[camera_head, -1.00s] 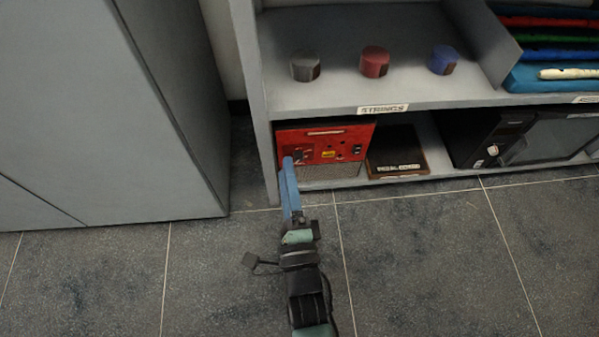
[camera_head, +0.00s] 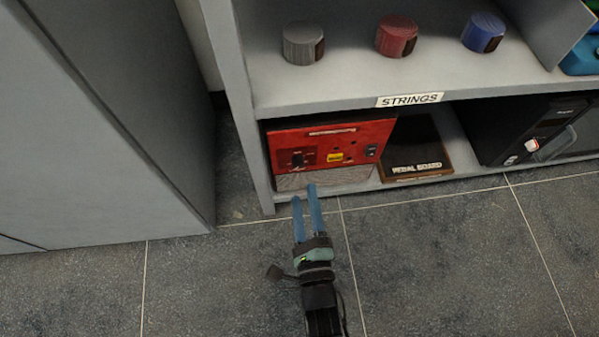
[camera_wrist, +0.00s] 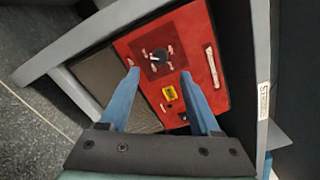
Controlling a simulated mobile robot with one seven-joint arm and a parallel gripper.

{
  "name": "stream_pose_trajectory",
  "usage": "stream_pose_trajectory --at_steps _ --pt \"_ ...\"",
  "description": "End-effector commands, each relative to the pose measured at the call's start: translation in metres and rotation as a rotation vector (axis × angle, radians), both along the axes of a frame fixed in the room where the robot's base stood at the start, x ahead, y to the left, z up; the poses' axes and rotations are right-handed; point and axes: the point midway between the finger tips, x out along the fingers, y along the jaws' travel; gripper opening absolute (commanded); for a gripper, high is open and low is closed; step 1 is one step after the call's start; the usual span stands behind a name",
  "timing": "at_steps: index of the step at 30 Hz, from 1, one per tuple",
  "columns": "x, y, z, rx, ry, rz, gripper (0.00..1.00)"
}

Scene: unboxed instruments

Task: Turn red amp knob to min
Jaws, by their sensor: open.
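The red amp (camera_head: 345,147) stands on the bottom shelf at its left end, with a grey grille along its lower front. Its dark knob (camera_head: 298,160) is on the left of the red panel. In the wrist view the knob (camera_wrist: 159,55) has a pale pointer line and small labels around it; I cannot read them. My gripper (camera_head: 305,192) has two blue fingers, apart and empty, in front of the amp's lower left part. In the wrist view my gripper (camera_wrist: 158,72) has the knob beyond and between its fingertips, with no visible contact.
The shelf above (camera_head: 330,88) holds grey, red and blue round cases. A grey cabinet (camera_head: 95,120) stands at the left. The floor in front is clear.

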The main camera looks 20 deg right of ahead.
Motion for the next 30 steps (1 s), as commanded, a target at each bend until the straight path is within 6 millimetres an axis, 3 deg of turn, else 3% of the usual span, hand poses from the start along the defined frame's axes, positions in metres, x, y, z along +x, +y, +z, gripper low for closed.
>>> stream_pose_trajectory --at_steps 3,10,23,30 --pt "0.025 -0.008 -0.004 -0.001 -0.005 -0.002 0.63" --pt "0.058 -0.017 -0.003 0.000 -0.001 0.000 0.63" --pt "0.067 -0.019 0.000 -0.001 0.002 0.000 0.63" --pt "0.067 -0.019 0.000 -0.001 0.001 0.000 0.22"
